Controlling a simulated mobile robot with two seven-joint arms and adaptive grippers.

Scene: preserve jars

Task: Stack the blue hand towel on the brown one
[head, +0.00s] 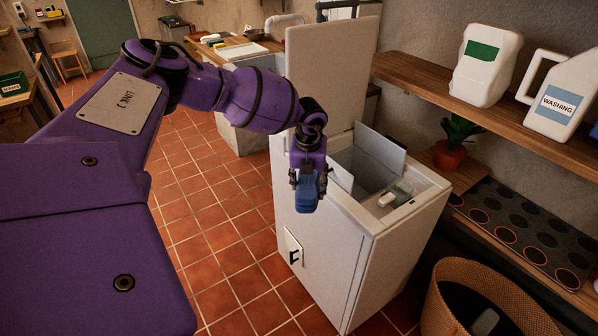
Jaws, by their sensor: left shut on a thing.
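My left gripper (308,180) reaches in from the left on my purple arm. It is shut on a blue thing, which looks like the blue hand towel (307,197), bunched and hanging below the fingers. The gripper holds it up in front of the left side of an open white top-loading washer (340,250). I cannot make out the brown towel in this view. My right gripper is not in view.
The washer's lid (325,70) stands raised behind its opening. A wicker basket (450,300) is at the lower right. A wooden shelf (430,85) holds white bottles; below are a potted plant (451,152) and dark mat (520,225). Tiled floor (235,245) is clear left of the washer.

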